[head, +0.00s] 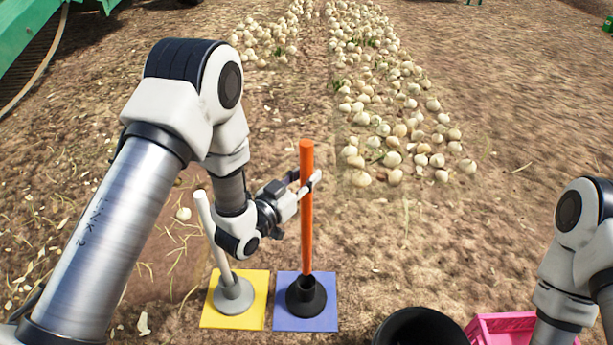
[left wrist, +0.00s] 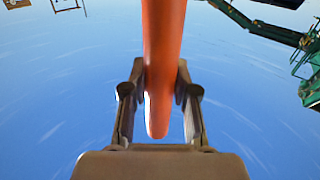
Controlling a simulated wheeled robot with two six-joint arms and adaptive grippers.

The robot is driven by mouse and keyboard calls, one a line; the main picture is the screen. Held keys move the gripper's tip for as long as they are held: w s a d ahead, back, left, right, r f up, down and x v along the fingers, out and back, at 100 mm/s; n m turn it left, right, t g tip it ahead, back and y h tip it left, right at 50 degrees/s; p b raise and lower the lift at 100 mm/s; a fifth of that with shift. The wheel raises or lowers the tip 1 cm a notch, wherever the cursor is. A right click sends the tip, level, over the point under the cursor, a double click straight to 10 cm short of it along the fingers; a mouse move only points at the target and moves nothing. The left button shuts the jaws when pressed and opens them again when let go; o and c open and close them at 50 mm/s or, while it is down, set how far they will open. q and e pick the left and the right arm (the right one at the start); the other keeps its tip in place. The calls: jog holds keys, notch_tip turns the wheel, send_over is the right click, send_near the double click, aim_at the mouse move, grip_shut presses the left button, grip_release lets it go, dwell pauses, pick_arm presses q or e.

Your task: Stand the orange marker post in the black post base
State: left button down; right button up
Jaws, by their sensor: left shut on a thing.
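The orange marker post (head: 306,215) is upright in the head view. Its lower end meets the opening of the black post base (head: 306,296); how deep it sits inside is hidden. The black base stands on a blue mat (head: 328,318). My left gripper (head: 308,185) is shut on the post in its upper half. In the left wrist view the post (left wrist: 164,60) stands between the two fingers (left wrist: 160,100). My right arm shows at the right edge of the head view, but its gripper is out of view.
A white post (head: 213,235) leans in a grey base (head: 233,294) on a yellow mat (head: 212,318), just left of the blue mat. A black bucket (head: 420,328) and a pink crate (head: 495,325) are at the front right. Onions (head: 380,130) lie in rows behind.

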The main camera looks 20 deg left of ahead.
pick_arm(q)
jog(key=shift+f+b, duration=4.35)
jog(key=shift+f, duration=2.35)
jog(key=c, duration=0.8)
grip_release()
send_near(303, 218)
jog(key=shift+s+a, duration=0.2)
jog(key=shift+s, duration=0.2)
